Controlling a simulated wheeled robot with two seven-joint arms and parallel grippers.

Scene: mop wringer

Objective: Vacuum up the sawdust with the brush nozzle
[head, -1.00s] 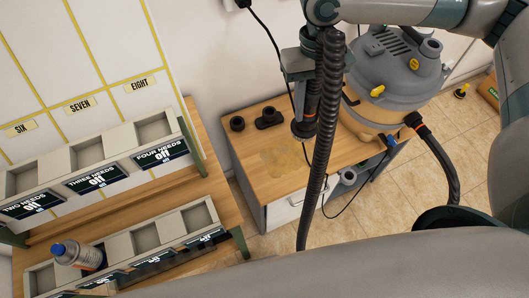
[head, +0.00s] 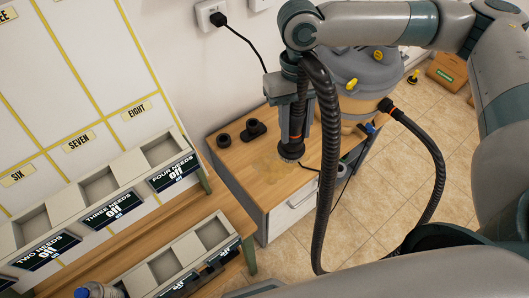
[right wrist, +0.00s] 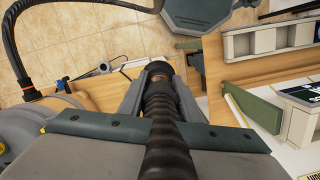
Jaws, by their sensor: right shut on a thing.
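My right gripper (head: 290,110) is shut on the vacuum's dark wand, with the round brush nozzle (head: 291,152) pointing down at its lower end. The nozzle is over the wooden bench top (head: 243,165), close to a faint tan patch of sawdust (head: 284,172). I cannot tell whether it touches the bench. The ribbed black hose (head: 326,150) runs from the wand to the vacuum (head: 372,75), which has a grey lid and tan drum. The right wrist view shows the hose (right wrist: 165,130) between the gripper fingers. My left gripper is not in view.
Two black fittings (head: 253,129) stand on the bench behind the nozzle. A black cord runs from a wall socket (head: 212,15). At left is a wooden table (head: 190,212) with labelled bins and a bottle (head: 95,291). Tiled floor (head: 375,215) is open at right.

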